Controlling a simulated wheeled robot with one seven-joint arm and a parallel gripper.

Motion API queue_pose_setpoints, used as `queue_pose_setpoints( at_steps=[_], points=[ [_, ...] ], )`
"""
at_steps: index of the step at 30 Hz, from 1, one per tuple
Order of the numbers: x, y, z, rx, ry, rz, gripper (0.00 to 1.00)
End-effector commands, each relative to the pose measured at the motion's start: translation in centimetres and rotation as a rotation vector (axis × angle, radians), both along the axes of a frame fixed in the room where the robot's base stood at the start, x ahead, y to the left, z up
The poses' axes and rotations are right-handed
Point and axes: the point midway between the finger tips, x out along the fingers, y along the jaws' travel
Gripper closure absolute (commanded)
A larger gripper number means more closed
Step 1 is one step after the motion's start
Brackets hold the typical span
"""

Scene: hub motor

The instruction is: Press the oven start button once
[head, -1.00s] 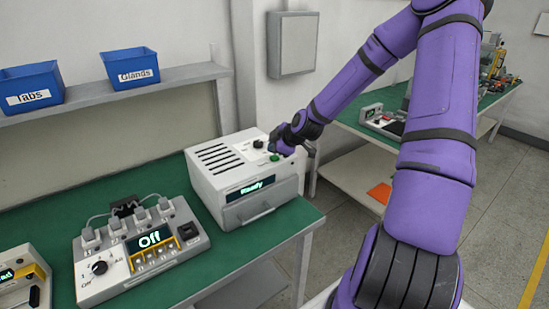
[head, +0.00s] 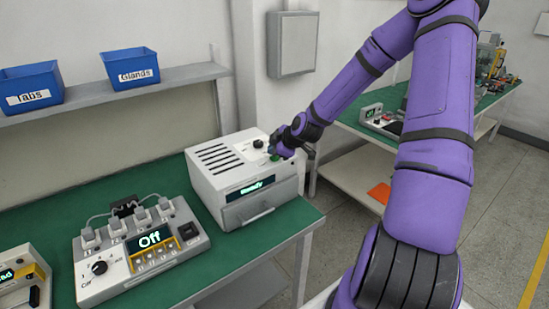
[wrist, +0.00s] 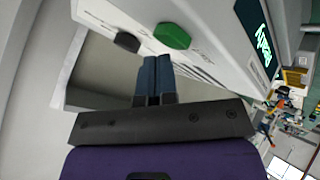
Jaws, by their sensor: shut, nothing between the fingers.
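The oven (head: 235,185) is a white box with top vents on the green bench. Its front display (head: 250,188) reads "Ready". The green start button (wrist: 173,36) sits on the oven's top, with a black knob (wrist: 127,42) beside it in the wrist view. My gripper (wrist: 155,60) is shut and empty, its blue fingertips close to the green button. In the head view the button (head: 274,157) is partly hidden by my wrist. I cannot tell whether the fingertips touch the button or stay just apart from it.
A control box (head: 140,250) with a display reading "Off" stands left of the oven. Blue bins, Tabs (head: 30,86) and Glands (head: 131,68), sit on a shelf (head: 120,90) behind. A grey wall box (head: 293,44) hangs behind the oven.

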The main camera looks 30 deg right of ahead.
Motion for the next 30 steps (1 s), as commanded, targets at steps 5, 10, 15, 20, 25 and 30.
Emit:
queue_pose_setpoints(
  at_steps=[5, 10, 15, 20, 25, 30],
  points=[
    [-0.01, -0.02, 0.00, 0.001, 0.000, -0.001, 1.00],
    [-0.01, -0.02, -0.06, 0.001, 0.000, -0.001, 1.00],
    [0.00, -0.04, -0.21, 0.000, 0.000, -0.002, 1.00],
    [0.00, -0.05, -0.37, 0.000, 0.000, -0.002, 1.00],
    [0.00, -0.05, -0.55, 0.000, 0.000, -0.002, 1.00],
    [0.00, -0.04, -0.72, 0.000, 0.000, -0.002, 1.00]
  ],
)
